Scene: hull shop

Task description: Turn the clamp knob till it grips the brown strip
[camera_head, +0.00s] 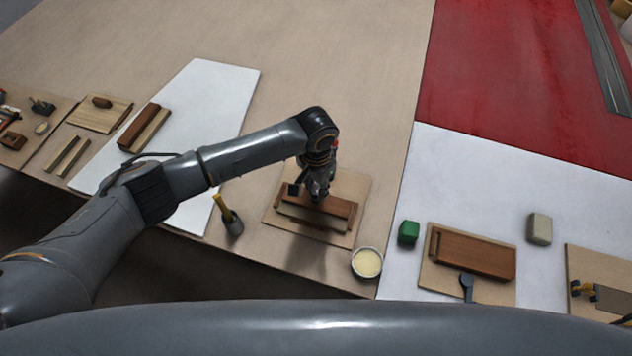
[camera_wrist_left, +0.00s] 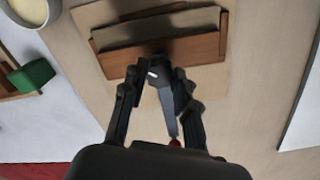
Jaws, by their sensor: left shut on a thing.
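My left gripper (camera_head: 318,194) reaches down over a wooden fixture on a pale board (camera_head: 361,190). In the left wrist view the gripper (camera_wrist_left: 160,82) is shut on the dark clamp knob (camera_wrist_left: 153,75), which has a small white mark; the fingers hide much of it. Beside it, the fixture has a reddish-brown wooden rail (camera_wrist_left: 190,48). A lighter brown strip (camera_wrist_left: 150,28) lies behind that rail, within the fixture. I cannot tell whether the clamp touches the strip. My right gripper is not in view.
A cream-filled bowl (camera_head: 367,263) and a green block (camera_head: 408,232) stand to the right of the fixture. A yellow-handled tool in a dark cup (camera_head: 231,222) stands to the left. A second brown wooden fixture (camera_head: 475,254) is further right. The bench behind is clear.

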